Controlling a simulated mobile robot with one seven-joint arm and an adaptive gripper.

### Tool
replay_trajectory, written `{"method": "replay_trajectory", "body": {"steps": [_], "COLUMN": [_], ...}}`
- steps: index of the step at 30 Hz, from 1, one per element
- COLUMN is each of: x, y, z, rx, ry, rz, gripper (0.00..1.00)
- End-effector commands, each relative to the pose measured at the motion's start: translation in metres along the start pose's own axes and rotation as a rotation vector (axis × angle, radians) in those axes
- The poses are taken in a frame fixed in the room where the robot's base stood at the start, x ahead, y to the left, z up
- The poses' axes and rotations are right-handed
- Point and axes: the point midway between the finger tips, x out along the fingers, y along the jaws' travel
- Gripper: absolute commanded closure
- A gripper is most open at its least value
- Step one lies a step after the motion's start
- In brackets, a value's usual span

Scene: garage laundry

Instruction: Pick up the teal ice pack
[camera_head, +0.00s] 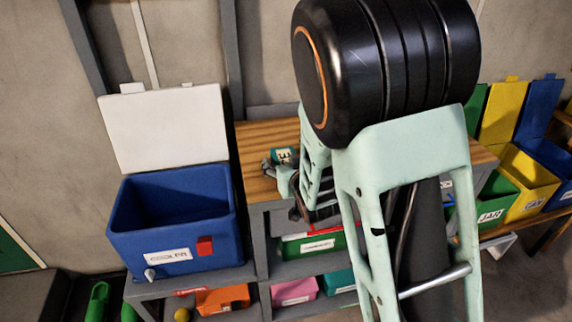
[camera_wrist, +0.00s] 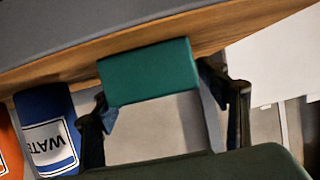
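The teal ice pack (camera_wrist: 150,72) shows as a flat-sided block between the fingertips of my gripper (camera_wrist: 155,95) in the wrist view. One finger is by its left edge and the other by its right edge. I cannot tell whether both touch it. In the head view a teal, labelled block, seemingly the ice pack (camera_head: 283,156), is at the wooden bench top (camera_head: 256,140), right beside my gripper (camera_head: 278,172). My arm hides part of the bench there.
A blue cooler (camera_head: 172,225) with its white lid (camera_head: 165,125) raised stands left of the bench. Shelves below hold an orange bin (camera_head: 222,299), a pink bin (camera_head: 294,291) and a green bin (camera_head: 318,244). A blue item labelled "WATE" (camera_wrist: 48,125) is left in the wrist view.

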Motion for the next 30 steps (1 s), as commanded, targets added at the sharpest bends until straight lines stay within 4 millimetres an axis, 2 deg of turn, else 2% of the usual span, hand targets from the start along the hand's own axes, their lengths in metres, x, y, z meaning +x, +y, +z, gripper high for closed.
{"method": "replay_trajectory", "body": {"steps": [2,14,23,30], "x": [0.000,0.000,0.000,-0.002], "y": [0.000,0.000,0.000,0.000], "z": [0.000,0.000,-0.004,-0.025], "rx": [0.000,0.000,0.000,0.001], "ry": [0.000,0.000,0.003,0.005], "rz": [0.000,0.000,0.000,0.000], "gripper": [0.41,0.85,0.85,0.85]}}
